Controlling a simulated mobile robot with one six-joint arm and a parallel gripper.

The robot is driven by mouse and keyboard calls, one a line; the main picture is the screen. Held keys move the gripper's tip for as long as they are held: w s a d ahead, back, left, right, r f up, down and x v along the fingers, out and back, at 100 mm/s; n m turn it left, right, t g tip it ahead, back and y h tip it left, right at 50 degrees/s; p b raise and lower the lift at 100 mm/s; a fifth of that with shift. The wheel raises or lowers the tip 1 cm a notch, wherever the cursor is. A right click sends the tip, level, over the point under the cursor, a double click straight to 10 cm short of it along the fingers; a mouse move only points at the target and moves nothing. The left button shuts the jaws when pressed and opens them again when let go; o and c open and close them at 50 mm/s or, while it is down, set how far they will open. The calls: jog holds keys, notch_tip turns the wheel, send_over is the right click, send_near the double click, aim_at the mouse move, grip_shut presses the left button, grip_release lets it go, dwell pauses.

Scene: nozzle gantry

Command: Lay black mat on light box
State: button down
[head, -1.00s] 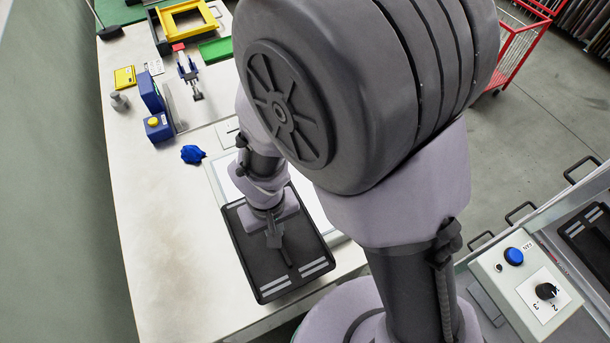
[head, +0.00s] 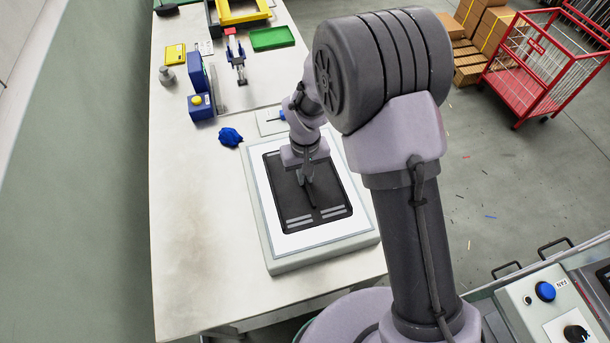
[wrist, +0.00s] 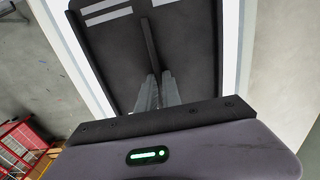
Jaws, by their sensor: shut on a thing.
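The black mat (head: 286,192) is a dark rectangle with a raised rib along its middle and pale grey stripes at its near end. It appears over the white face of the light box (head: 259,203), with white showing on all sides. In the head view I cannot tell whether it touches the face. My gripper (head: 307,183) points down at the mat's middle and is shut on its rib. The wrist view shows the fingers (wrist: 155,92) at the rib of the mat (wrist: 190,45), with the bright light box face (wrist: 232,50) on both sides.
A blue crumpled cloth (head: 230,137) lies just beyond the light box. A blue device with a yellow button (head: 200,105), a yellow box (head: 175,54) and a green tray (head: 272,38) stand farther back. A red cage cart (head: 545,75) is on the floor. The table's left side is clear.

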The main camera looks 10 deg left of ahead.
jog(key=shift+f, duration=0.2)
jog(key=c, duration=1.5)
grip_release()
jog(key=shift+r, duration=0.15)
